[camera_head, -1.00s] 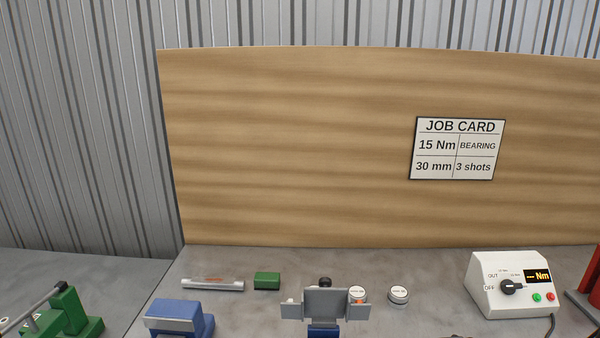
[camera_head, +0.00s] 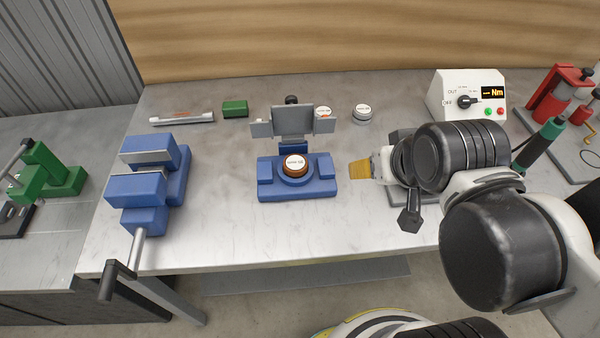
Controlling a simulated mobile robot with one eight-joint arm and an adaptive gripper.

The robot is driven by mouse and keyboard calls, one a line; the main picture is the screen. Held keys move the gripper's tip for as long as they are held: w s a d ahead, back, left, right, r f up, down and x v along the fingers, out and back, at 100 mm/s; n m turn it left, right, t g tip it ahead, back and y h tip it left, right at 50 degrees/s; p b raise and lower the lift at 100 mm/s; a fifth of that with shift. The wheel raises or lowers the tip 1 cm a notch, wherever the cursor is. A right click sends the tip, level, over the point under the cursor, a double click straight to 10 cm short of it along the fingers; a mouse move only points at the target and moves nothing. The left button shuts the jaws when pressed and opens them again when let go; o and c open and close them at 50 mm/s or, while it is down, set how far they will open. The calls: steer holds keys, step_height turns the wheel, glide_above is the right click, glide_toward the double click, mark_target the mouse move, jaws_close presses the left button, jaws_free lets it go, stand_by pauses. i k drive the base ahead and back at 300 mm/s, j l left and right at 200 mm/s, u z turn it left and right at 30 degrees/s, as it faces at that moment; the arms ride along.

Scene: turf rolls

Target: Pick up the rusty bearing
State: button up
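A rusty-brown bearing (camera_head: 295,168) with a white label on top sits in the round seat of a blue fixture (camera_head: 297,193) at the middle of the bench. My gripper (camera_head: 388,172) is at the end of my arm, to the right of the fixture and apart from the bearing. My own dark joints hide part of it, and its finger opening cannot be made out. A tan-yellow piece (camera_head: 360,170) shows at its left; whether it is held cannot be told.
Two pale round labelled parts (camera_head: 363,112) (camera_head: 323,113), a grey bracket (camera_head: 293,120), a green block (camera_head: 235,108) and a grey bar (camera_head: 182,118) lie behind. A blue vise (camera_head: 150,185) stands left, a torque meter (camera_head: 467,98) back right. Bare bench lies between vise and fixture.

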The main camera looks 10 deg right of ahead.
mark_target(295, 165)
steer(key=j+z, duration=0.1)
steer(key=j, duration=0.35)
steer(key=j+z, duration=0.15)
steer(key=j, duration=0.3)
steer(key=k+j+z, duration=0.1)
steer(key=j, duration=0.3)
steer(key=k+j+z, duration=0.15)
steer(key=j, duration=0.3)
steer(key=j+z, duration=0.1)
steer(key=j, duration=0.35)
steer(key=k+j+z, duration=0.15)
steer(key=j, duration=0.25)
